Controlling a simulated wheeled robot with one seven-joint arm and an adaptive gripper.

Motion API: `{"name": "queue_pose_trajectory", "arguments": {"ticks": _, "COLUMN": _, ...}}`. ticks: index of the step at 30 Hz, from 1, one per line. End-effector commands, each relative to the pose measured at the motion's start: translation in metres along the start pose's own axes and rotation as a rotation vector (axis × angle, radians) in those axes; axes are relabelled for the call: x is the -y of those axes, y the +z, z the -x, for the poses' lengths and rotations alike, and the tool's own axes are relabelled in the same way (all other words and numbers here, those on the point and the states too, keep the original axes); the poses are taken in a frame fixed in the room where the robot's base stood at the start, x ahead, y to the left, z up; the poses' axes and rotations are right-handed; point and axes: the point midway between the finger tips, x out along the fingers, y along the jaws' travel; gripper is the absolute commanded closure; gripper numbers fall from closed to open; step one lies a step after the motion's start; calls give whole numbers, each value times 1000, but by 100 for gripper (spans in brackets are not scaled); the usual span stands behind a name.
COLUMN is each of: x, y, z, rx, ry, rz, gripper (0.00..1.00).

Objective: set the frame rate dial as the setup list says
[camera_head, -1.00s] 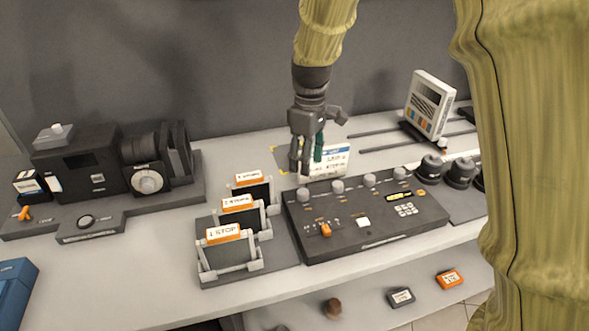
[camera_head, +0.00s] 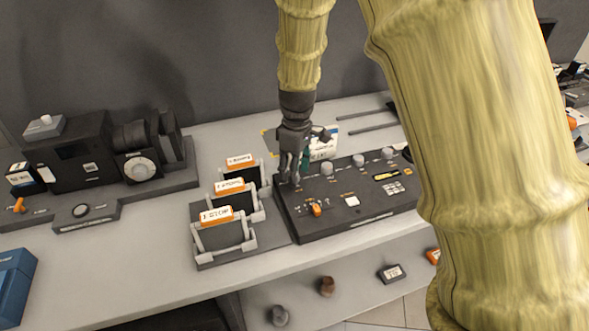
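A black control console (camera_head: 352,222) stands on the bench, with a row of grey knobs along its back edge. One knob (camera_head: 327,168) shows clearly beside my gripper (camera_head: 290,178). My gripper points down at the console's back left corner. Its fingers cover the leftmost knob, so I cannot tell whether they touch it or how far they are closed. A white card with a blue header (camera_head: 323,143) stands behind the console, partly covered by my gripper; its text is too small to read. A black camera on the left carries a pale round dial (camera_head: 141,169). I cannot tell which is the frame rate dial.
Several orange-labelled holders (camera_head: 222,232) stand on a dark tray left of the console. A blue box (camera_head: 14,285) sits at the bench's left front. Small blocks (camera_head: 391,273) lie on a lower shelf.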

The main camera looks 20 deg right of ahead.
Motion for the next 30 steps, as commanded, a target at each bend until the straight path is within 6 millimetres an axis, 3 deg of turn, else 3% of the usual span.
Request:
{"name": "queue_pose_trajectory", "arguments": {"ticks": 12, "x": -1, "y": -1, "z": -7, "rx": 1, "ry": -1, "rz": 1, "gripper": 49}}
{"name": "queue_pose_trajectory", "arguments": {"ticks": 20, "x": -1, "y": -1, "z": -7, "rx": 2, "ry": -1, "rz": 1, "gripper": 96}}
{"name": "queue_pose_trajectory", "arguments": {"ticks": 30, "x": -1, "y": 0, "z": -6, "rx": 1, "ry": -2, "rz": -18, "gripper": 96}}
